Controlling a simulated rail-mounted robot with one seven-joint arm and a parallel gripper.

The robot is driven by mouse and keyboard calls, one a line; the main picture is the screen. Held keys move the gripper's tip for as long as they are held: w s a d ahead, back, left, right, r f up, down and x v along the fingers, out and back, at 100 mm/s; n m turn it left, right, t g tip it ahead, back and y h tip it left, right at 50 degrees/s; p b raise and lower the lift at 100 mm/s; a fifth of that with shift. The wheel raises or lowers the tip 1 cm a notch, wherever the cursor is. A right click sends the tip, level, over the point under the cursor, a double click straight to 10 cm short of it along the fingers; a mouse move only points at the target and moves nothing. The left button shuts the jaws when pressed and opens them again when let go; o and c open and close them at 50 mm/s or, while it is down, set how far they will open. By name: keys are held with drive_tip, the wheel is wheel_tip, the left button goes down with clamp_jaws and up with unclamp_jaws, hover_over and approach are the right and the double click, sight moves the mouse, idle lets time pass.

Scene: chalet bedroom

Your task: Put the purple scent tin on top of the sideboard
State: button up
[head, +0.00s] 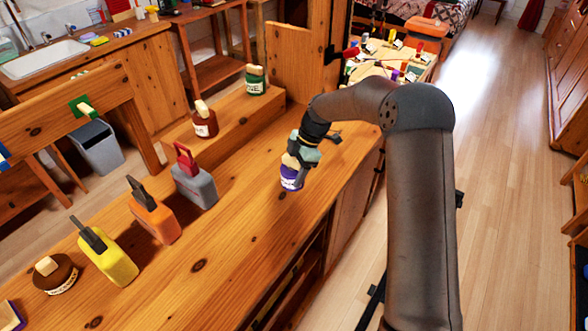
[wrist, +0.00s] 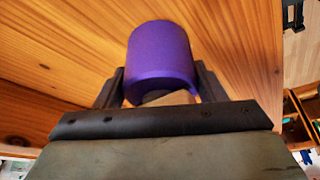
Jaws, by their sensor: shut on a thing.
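The purple scent tin (head: 291,179) is below my gripper (head: 293,163), over the right part of the wooden sideboard top (head: 235,235). It has a white label and a pale knob. My gripper is shut on this pale knob. In the wrist view the purple tin (wrist: 160,55) sits beyond the fingers (wrist: 157,92), with the pale knob (wrist: 170,98) between them. The tin looks upright and at or very near the wood; I cannot tell whether it touches.
Grey (head: 195,186), orange (head: 154,218) and yellow (head: 107,255) containers and a brown tin (head: 55,273) stand to the left. Red (head: 204,122) and green (head: 255,80) tins stand on a raised wooden ledge (head: 232,120). Bare wood surrounds the purple tin.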

drive_tip(key=shift+f, duration=0.2)
drive_tip(key=o, duration=1.2)
drive_tip(key=shift+r, duration=0.1)
